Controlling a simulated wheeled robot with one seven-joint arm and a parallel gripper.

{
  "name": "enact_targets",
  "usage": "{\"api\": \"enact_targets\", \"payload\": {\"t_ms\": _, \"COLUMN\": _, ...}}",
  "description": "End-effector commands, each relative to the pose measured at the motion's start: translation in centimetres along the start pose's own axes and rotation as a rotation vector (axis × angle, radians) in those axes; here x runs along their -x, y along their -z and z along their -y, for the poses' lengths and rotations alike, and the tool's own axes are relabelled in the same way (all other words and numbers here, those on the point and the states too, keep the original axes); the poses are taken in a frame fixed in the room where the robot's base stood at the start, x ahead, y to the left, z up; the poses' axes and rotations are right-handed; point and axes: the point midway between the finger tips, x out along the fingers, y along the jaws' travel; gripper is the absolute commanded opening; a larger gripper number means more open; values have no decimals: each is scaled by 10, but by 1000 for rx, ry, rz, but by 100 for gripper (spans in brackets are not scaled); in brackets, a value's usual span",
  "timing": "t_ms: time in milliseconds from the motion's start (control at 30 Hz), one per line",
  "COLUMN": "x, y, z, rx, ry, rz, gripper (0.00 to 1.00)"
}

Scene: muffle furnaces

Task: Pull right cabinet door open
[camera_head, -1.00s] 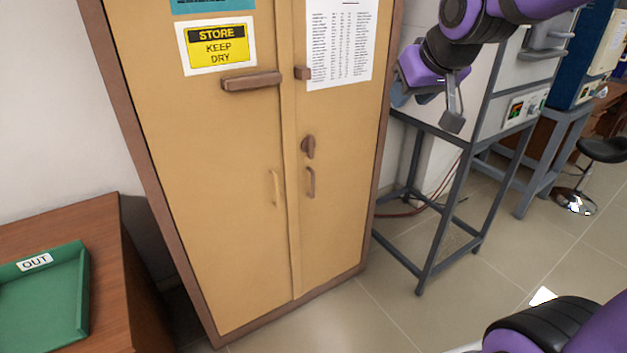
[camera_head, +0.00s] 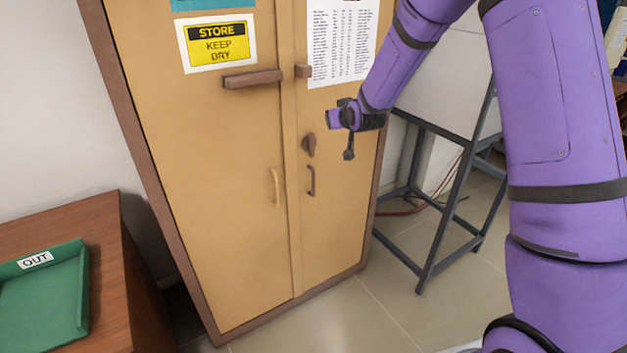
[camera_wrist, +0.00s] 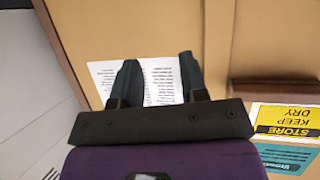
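The tan cabinet's right door (camera_head: 340,235) stands shut beside the left door (camera_head: 225,220). A dark curved handle (camera_head: 311,181) is mounted near the right door's inner edge, below a brown turn knob (camera_head: 308,145). My gripper (camera_head: 348,140) is in front of the right door, to the right of the knob and a little above the handle. It touches neither, as far as I can tell. In the wrist view, my gripper (camera_wrist: 158,62) has its fingers spread and empty, with the printed sheet (camera_wrist: 160,82) on the door behind them. The handle does not show there.
A brown bar (camera_head: 253,79) lies on the left door, apart from a small bracket (camera_head: 302,71) on the right door. A grey metal stand (camera_head: 430,265) is right of the cabinet. A wooden desk (camera_head: 105,260) with a green tray (camera_head: 75,290) is at left.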

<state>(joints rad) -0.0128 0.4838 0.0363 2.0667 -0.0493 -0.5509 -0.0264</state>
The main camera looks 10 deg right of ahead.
Motion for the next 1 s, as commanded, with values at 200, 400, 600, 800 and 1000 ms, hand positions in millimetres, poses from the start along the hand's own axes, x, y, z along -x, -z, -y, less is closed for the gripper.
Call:
{"api": "enact_targets", "payload": {"t_ms": 200, "x": -62, "y": -50, "z": 6, "rx": 0, "ry": 13, "rz": -93, "gripper": 40}}
{"api": "enact_targets", "payload": {"t_ms": 400, "x": -106, "y": -101, "z": 13, "rx": -5, "ry": 22, "rz": -187, "gripper": 40}}
{"api": "enact_targets", "payload": {"t_ms": 600, "x": -138, "y": -161, "z": 20, "rx": -13, "ry": 27, "rz": -280, "gripper": 40}}
{"api": "enact_targets", "payload": {"t_ms": 800, "x": -156, "y": -220, "z": 26, "rx": -23, "ry": 29, "rz": -367, "gripper": 40}}
{"api": "enact_targets", "payload": {"t_ms": 1000, "x": -161, "y": -254, "z": 29, "rx": -29, "ry": 29, "rz": -418, "gripper": 40}}
